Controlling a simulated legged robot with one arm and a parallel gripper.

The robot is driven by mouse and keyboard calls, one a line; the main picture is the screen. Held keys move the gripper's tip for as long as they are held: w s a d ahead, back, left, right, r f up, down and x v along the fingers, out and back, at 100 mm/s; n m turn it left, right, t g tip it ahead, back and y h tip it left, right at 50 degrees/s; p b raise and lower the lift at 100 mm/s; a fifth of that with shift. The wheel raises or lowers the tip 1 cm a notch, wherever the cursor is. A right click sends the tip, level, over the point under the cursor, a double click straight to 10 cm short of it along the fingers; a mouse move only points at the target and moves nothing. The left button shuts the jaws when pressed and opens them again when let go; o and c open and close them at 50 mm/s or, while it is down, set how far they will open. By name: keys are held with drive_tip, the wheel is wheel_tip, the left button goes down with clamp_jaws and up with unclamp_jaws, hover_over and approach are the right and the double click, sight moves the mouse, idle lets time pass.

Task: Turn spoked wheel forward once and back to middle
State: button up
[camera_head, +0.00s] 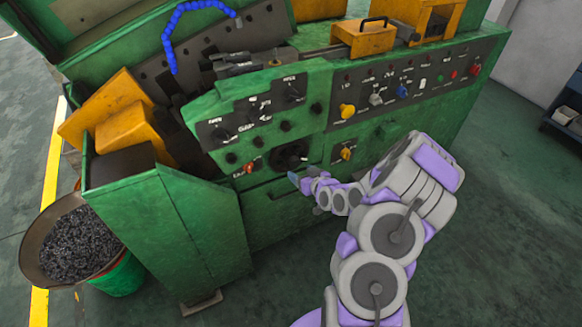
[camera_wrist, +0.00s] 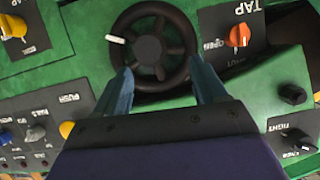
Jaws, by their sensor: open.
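The black spoked wheel (camera_wrist: 153,48) is mounted on the green machine front, with a round hub and a small white handle (camera_wrist: 116,39) on its left side in the wrist view. It also shows in the head view (camera_head: 290,155), small and dark. My gripper (camera_wrist: 162,88) is open in the wrist view, with one blue finger at each side of the wheel's near rim. The fingertips overlap the rim in the picture, but I cannot tell whether they touch it. In the head view my gripper (camera_head: 297,179) is just below and right of the wheel.
An orange TAP knob (camera_wrist: 238,35) is close to the wheel. The panel (camera_head: 400,88) with yellow, blue and red controls is up and right. A bin of dark chips (camera_head: 75,245) stands at the left. The floor (camera_head: 500,230) at the right is clear.

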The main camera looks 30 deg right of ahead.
sight(296, 164)
drive_tip(key=w+d, duration=0.1)
drive_tip(key=w+d+f+b, duration=0.1)
drive_tip(key=w, duration=0.1)
drive_tip(key=w+d+f, duration=0.1)
drive_tip(key=shift+w+d+f, duration=0.1)
drive_tip(key=shift+w+f, duration=0.15)
drive_tip(key=shift+w, duration=0.15)
drive_tip(key=shift+w+a+r+b, duration=0.1)
drive_tip(key=shift+a+r+b, duration=0.1)
drive_tip(key=shift+a+b, duration=0.1)
drive_tip(key=w+a, duration=0.1)
drive_tip(key=w+f, duration=0.1)
drive_tip(key=w+a, duration=0.1)
drive_tip(key=shift+a+f, duration=0.25)
drive_tip(key=shift+a, duration=0.05)
drive_tip(key=shift+r, duration=0.2)
drive_tip(key=shift+d+f, duration=0.15)
drive_tip(key=shift+d, duration=0.9)
drive_tip(key=shift+s+d, duration=0.1)
drive_tip(key=shift+d, duration=0.05)
drive_tip(key=shift+c, duration=0.7)
drive_tip(key=shift+a, duration=0.75)
drive_tip(key=c, duration=0.4)
drive_tip(key=shift+c, duration=1)
drive_tip(key=shift+d, duration=0.3)
drive_tip(key=c, duration=0.4)
drive_tip(key=shift+a, duration=0.1)
clamp_jaws()
